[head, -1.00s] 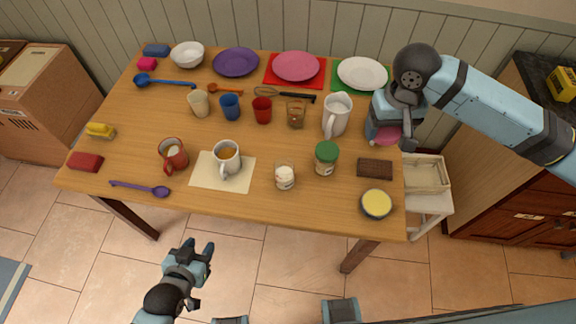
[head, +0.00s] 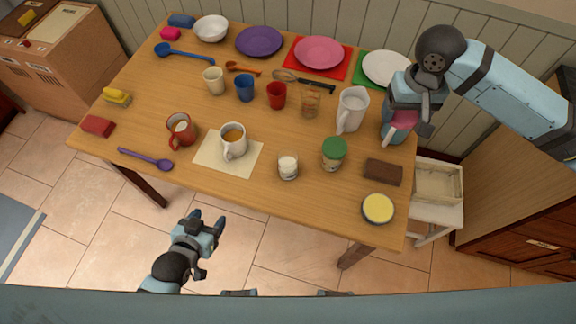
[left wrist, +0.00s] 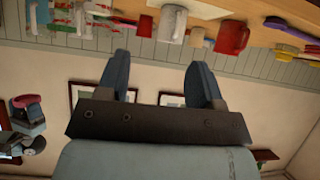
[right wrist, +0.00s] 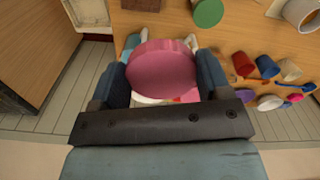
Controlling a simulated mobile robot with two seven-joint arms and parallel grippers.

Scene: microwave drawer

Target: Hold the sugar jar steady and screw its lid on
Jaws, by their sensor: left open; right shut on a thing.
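A small clear jar with white contents (head: 288,167), which looks like the sugar jar, stands upright and uncovered near the table's front edge. My right gripper (head: 402,121) is above the table's right end, shut on a round pink lid-like piece. In the right wrist view the pink lid (right wrist: 161,68) sits between both fingers; its underside is hidden. My left gripper (head: 207,222) is open and empty, in front of the table and apart from everything. Its spread fingers show in the left wrist view (left wrist: 160,75).
A green-lidded jar (head: 334,153), a brown block (head: 383,172) and a yellow-topped tub (head: 378,208) stand near the small jar. A white pitcher (head: 351,109) is left of my right gripper. A white mug (head: 233,140) stands on a cream mat (head: 213,157).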

